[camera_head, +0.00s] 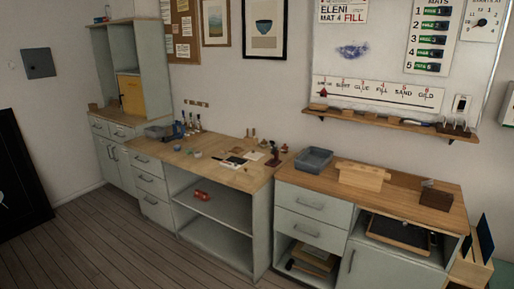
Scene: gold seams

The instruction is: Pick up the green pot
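No other clearly green pot shows. Neither of my grippers is in view, and nothing is seen being held.
A grey tub (314,160) and a wooden block or rack (361,175) stand on the right worktop. A small red item (201,195) lies on the open shelf below the left worktop. A tall cabinet stands far left. The wooden floor (110,245) in front is clear.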

